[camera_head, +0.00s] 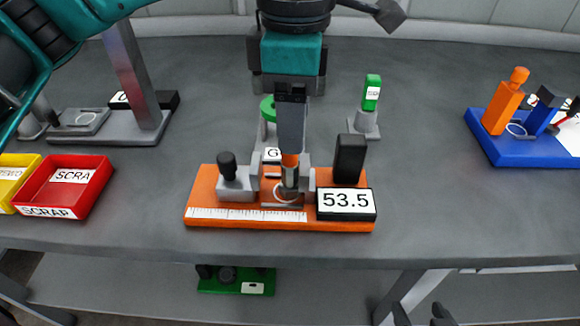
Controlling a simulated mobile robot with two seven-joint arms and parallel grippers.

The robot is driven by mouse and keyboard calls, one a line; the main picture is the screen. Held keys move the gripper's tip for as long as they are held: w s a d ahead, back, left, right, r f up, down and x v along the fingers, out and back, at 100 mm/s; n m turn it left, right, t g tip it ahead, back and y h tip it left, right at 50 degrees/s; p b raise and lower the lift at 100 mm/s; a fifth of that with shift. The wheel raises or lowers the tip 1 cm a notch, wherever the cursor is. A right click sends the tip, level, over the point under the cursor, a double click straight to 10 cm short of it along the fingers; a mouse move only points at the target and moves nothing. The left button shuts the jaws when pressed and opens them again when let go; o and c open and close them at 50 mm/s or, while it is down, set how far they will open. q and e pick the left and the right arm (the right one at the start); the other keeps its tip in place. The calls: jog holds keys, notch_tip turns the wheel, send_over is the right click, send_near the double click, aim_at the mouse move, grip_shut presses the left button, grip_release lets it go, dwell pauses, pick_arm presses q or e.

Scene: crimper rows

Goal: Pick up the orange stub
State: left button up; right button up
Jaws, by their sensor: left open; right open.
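The orange stub (290,160) is a small orange piece on top of a grey metal part in the middle of the orange gauge (200,197). My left gripper (290,150) points down directly over it. Its fingers show nearly edge-on and hide part of the stub and the middle of the gauge. The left gripper is open, and I cannot tell whether its fingers touch the stub. My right gripper (421,314) is open and empty at the bottom edge, low in front of the table; only its dark fingertips show.
The gauge carries a 53.5 display (346,203) and a black block (349,158). Green-topped posts, one here (372,92), stand behind. A red scrap tray (98,192) and grey press (130,70) are left. A blue stand (510,150) is right. Bare table lies between them.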

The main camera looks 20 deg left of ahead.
aim_at(290, 159)
pick_arm(q)
jog(key=shift+s+a+f, duration=0.1)
jog(key=shift+a+f, duration=0.05)
jog(key=shift+f, duration=1.25)
jog(key=shift+s+a+f, duration=0.1)
jog(key=shift+f, duration=1.25)
jog(key=shift+c, duration=0.5)
grip_shut()
